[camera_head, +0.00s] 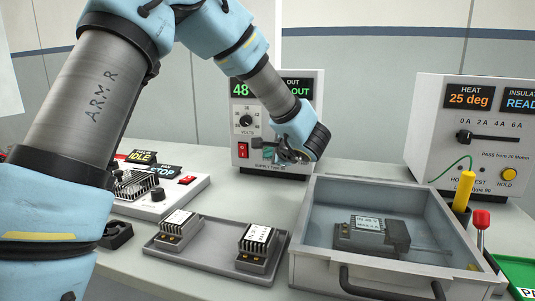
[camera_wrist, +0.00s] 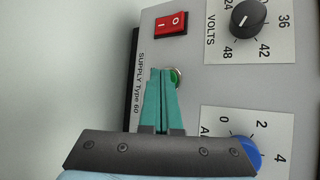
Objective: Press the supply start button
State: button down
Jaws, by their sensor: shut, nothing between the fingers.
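The supply box (camera_head: 240,117) stands at the back of the bench with green lit displays, one reading 48. It fills the right of the wrist view (camera_wrist: 225,75). The green round button (camera_wrist: 177,77) sits on its face, partly hidden by my fingers. My gripper (camera_wrist: 163,72) is shut and empty, its teal fingertips over the left part of the button. I cannot tell whether they touch it. In the head view my gripper (camera_head: 270,153) is in front of the lower face of the box, and the button cannot be made out there.
A red rocker switch (camera_wrist: 171,23), a black volts knob (camera_wrist: 248,18) and a blue knob (camera_wrist: 243,154) are near the button. A tray (camera_head: 204,261) with two modules and an open-topped box (camera_head: 307,252) holding another stand in front. A heat tester (camera_head: 432,140) stands right.

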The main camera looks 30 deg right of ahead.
dwell(0.5)
jog(key=shift+s+a+f+b, duration=0.1)
jog(key=shift+s+a+b, duration=0.2)
jog(key=shift+b, duration=0.25)
jog(key=shift+s+a, duration=0.2)
jog(key=shift+s, duration=0.05)
jog(key=shift+b, duration=0.3)
jog(key=shift+s+a+b, duration=1.25)
jog(key=shift+s+a, duration=0.45)
jog(key=shift+s, duration=0.15)
